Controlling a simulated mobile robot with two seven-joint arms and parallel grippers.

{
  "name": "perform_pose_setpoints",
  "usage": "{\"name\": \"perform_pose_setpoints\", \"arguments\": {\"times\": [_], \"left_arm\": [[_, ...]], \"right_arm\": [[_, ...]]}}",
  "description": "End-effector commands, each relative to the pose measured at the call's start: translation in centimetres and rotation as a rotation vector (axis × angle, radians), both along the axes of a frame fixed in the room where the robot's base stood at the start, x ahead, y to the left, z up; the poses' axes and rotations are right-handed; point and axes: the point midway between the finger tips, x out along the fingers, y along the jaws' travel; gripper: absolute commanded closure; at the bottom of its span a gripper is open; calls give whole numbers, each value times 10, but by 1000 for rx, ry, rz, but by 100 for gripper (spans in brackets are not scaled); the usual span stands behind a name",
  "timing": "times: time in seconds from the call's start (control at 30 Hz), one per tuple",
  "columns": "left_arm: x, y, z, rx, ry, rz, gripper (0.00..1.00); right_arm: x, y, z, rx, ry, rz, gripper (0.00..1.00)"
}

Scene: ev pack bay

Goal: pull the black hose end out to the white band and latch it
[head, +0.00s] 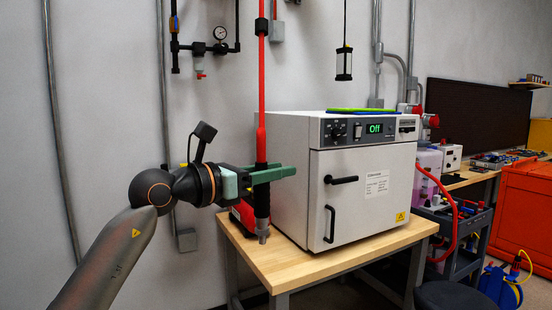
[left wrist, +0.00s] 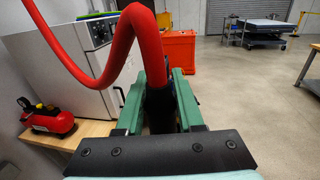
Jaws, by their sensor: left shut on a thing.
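The black hose end (head: 262,204) hangs upright below a red hose (head: 262,80), its grey metal tip (head: 263,236) pointing down in front of the table's left part. My left gripper (head: 275,173) reaches in from the left with its green fingers shut around the upper part of the black hose end. In the left wrist view the black hose end (left wrist: 160,108) sits between the two green fingers (left wrist: 158,100), and the red hose (left wrist: 125,35) bends above it. I cannot make out a white band or a latch. My right gripper is not in view.
A white oven (head: 345,180) reading "Off" stands on a wooden table (head: 335,263), close to the right of my fingertips. A red device (left wrist: 45,118) lies on the table beside it. Pipes with a gauge (head: 220,33) are on the wall. A black lamp-like fixture (head: 344,64) hangs above.

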Motion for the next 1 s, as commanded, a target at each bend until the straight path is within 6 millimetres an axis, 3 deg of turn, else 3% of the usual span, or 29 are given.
{"name": "perform_pose_setpoints", "arguments": {"times": [0.03, 0.33, 0.5, 1.0], "left_arm": [[9, -1, 7, -1, 4, 0, 100], [56, 0, 6, -3, 5, 1, 100], [75, 0, 4, -3, 3, 1, 100], [80, 0, 1, -1, -2, 0, 100]], "right_arm": [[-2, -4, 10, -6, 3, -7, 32], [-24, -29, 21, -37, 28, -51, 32], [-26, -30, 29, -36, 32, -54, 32], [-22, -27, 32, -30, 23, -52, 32]]}}
